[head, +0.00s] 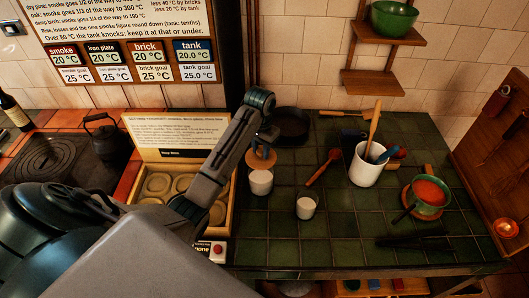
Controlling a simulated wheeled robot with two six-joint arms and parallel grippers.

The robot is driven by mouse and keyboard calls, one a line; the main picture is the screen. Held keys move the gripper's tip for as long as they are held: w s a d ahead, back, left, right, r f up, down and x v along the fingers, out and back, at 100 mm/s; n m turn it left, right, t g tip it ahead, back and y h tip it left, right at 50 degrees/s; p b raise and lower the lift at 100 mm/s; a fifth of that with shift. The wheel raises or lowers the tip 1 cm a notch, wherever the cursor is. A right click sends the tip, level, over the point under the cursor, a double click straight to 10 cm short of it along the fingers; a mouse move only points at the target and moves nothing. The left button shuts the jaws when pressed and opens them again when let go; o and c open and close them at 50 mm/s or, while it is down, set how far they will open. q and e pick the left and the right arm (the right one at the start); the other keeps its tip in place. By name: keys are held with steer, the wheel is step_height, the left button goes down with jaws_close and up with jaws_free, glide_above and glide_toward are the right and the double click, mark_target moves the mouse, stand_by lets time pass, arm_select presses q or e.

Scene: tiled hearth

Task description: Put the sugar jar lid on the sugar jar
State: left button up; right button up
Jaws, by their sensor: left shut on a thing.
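My left gripper (264,141) reaches in from the left and is shut on a round wooden lid (261,160), probably the sugar jar lid. The lid is directly over a white jar (261,182) on the green tiled top; I cannot tell whether it touches the rim. A second small white container (306,207) stands to the right and nearer, with pale contents showing at its open top. I see no label telling which is the sugar jar. My right gripper is not in view.
A wooden box (222,221) with round pieces is left of the jar. A dark pan (290,122) is behind.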

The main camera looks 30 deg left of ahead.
mark_target(260, 158)
arm_select(q)
steer(key=shift+s+a, duration=0.15)
steer(key=shift+s, duration=0.05)
steer(key=shift+w+d+f, duration=0.15)
steer(key=shift+d+f, duration=0.05)
steer(key=shift+f, duration=2.4)
steer(key=shift+f+b, duration=0.3)
steer(key=shift+f, duration=0.2)
steer(key=shift+a, duration=0.1)
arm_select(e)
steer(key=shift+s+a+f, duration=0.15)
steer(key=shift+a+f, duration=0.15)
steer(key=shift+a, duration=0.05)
arm_select(q)
steer(key=shift+f, duration=0.4)
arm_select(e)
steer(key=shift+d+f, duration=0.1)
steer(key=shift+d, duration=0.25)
arm_select(q)
steer(key=shift+f, duration=0.4)
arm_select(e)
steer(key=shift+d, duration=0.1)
